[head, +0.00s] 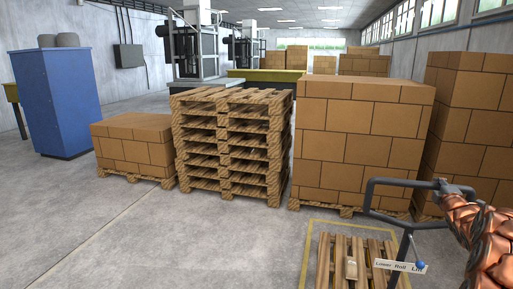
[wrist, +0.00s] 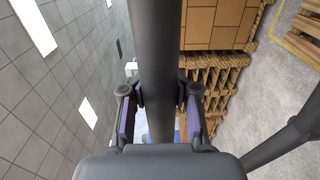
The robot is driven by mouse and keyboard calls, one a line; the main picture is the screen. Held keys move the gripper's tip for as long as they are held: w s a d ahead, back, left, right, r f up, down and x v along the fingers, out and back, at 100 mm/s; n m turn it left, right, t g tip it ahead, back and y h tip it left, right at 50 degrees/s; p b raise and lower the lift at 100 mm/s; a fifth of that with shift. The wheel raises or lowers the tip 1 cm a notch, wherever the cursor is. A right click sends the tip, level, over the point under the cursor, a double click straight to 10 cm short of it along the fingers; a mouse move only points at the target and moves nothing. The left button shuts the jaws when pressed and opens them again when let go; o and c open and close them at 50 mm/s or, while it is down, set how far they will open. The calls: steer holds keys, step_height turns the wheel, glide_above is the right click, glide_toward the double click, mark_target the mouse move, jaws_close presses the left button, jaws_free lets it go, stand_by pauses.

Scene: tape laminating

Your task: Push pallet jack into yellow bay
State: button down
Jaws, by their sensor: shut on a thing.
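The pallet jack's dark handle loop (head: 374,206) stands at the right of the head view, with a "Lower Roll Lift" label and a blue knob below it. My gripper (head: 443,188) is shut on the handle's bar at the loop's right side. In the wrist view, the dark bar (wrist: 155,45) runs between the two fingers of my gripper (wrist: 158,98). The yellow bay outline (head: 305,257) is on the floor at the bottom, around a wooden pallet (head: 325,262). The jack's forks and wheels are out of view or hidden, so I cannot tell where they stand.
Boxes on a pallet (head: 362,140) stand directly behind the bay, with a stack of empty pallets (head: 232,140) to their left. A tall box stack (head: 465,110) stands at the right. Low boxes (head: 133,143) and a blue cabinet (head: 58,100) are left. The left foreground floor is clear.

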steer(key=p+x, duration=0.3)
steer(key=x, duration=0.4)
stand_by(0.4)
